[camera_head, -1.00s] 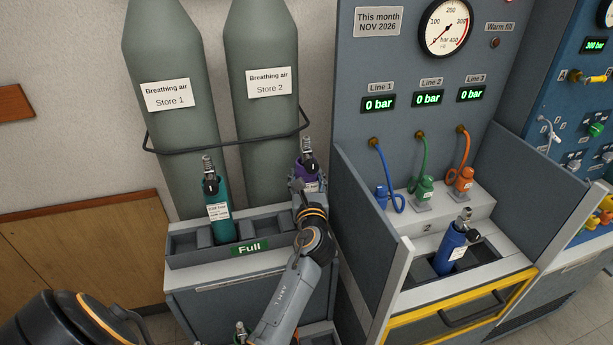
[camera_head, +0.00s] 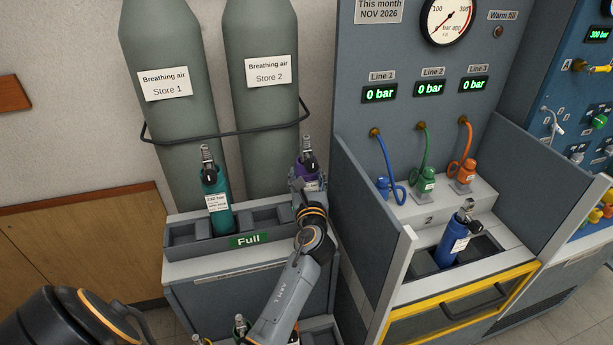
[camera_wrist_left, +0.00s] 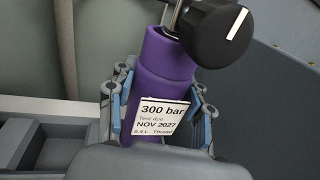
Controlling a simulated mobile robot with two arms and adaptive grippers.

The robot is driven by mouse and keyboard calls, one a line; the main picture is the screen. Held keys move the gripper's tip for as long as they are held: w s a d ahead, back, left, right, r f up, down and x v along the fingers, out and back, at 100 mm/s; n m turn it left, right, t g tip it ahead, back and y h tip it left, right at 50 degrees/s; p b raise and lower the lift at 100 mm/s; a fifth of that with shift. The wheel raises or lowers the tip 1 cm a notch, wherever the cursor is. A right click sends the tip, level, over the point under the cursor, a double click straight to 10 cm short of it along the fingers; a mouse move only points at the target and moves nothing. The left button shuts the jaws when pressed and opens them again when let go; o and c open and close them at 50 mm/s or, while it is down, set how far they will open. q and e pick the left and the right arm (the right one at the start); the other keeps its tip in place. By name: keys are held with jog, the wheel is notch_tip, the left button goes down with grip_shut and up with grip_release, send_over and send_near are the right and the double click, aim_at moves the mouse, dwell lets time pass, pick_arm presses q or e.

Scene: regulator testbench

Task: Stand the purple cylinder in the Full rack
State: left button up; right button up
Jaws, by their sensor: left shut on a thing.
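The purple cylinder (camera_head: 309,174) is at the right end of the Full rack in the head view, mostly hidden behind my left gripper (camera_head: 307,186). In the left wrist view the purple cylinder (camera_wrist_left: 163,75) looks upright, with a black valve knob and a label reading 300 bar, NOV 2027. The fingers of my left gripper (camera_wrist_left: 158,112) are shut around its body. The Full rack (camera_head: 190,249) is a grey tray with several compartments. The cylinder's base is hidden, so I cannot tell whether it rests in the rack. My right gripper is not in view.
A teal cylinder (camera_head: 216,203) stands in the Full rack, left of empty compartments. Two large storage cylinders (camera_head: 262,120) stand behind. At right, a blue cylinder (camera_head: 450,246) stands in a bay between grey side panels (camera_head: 375,215). More cylinder tops (camera_head: 240,325) show below the rack.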

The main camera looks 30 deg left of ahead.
pick_arm(q)
jog(key=shift+f+b, duration=0.3)
jog(key=shift+f, duration=0.05)
dwell(0.4)
jog(key=o, duration=1.5)
jog(key=shift+s+f, duration=0.1)
jog(key=shift+f, duration=0.25)
jog(key=v, duration=1.2)
jog(key=shift+d+r, duration=0.1)
jog(key=shift+r, duration=0.15)
